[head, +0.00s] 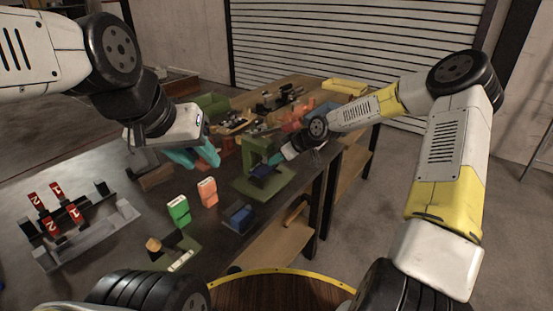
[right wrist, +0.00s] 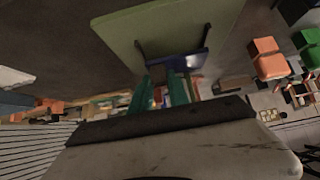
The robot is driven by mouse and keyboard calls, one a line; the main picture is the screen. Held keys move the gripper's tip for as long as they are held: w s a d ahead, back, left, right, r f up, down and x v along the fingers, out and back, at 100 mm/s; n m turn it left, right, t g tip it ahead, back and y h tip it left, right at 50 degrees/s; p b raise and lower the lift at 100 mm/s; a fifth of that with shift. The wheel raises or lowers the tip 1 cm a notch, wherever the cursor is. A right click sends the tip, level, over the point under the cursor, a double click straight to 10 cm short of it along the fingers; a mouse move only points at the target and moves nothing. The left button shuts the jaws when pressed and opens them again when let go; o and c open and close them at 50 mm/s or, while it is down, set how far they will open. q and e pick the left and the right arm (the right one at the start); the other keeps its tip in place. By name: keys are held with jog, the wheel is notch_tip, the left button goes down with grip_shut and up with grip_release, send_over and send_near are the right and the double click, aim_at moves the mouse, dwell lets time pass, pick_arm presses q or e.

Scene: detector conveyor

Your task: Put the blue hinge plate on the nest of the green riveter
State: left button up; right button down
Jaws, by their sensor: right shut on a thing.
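The green riveter (head: 257,148) stands on a flat green base (head: 277,188) near the table's right edge in the head view. My right gripper (head: 279,160) reaches in from the right and is shut on the blue hinge plate (head: 262,171), low at the riveter's front. In the right wrist view the blue plate (right wrist: 190,62) lies just beyond the teal fingertips (right wrist: 163,88), by the green base (right wrist: 165,25). I cannot tell whether the plate touches the nest, which is hidden. My left gripper (head: 198,154) hangs over the table left of the riveter; its finger gap is unclear.
A dark blue block (head: 239,217) sits at the table's front right edge. Green (head: 179,211) and orange (head: 207,191) upright blocks stand left of the riveter. A grey rack (head: 85,225) with red numbered tags is at far left. Several parts crowd the table's back.

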aim_at(275, 167)
jog(key=shift+d+f, duration=0.1)
jog(key=shift+f, duration=1.5)
jog(key=shift+f, duration=0.1)
jog(key=c, duration=1.3)
grip_release()
jog(key=shift+s, duration=0.1)
jog(key=shift+o, duration=0.2)
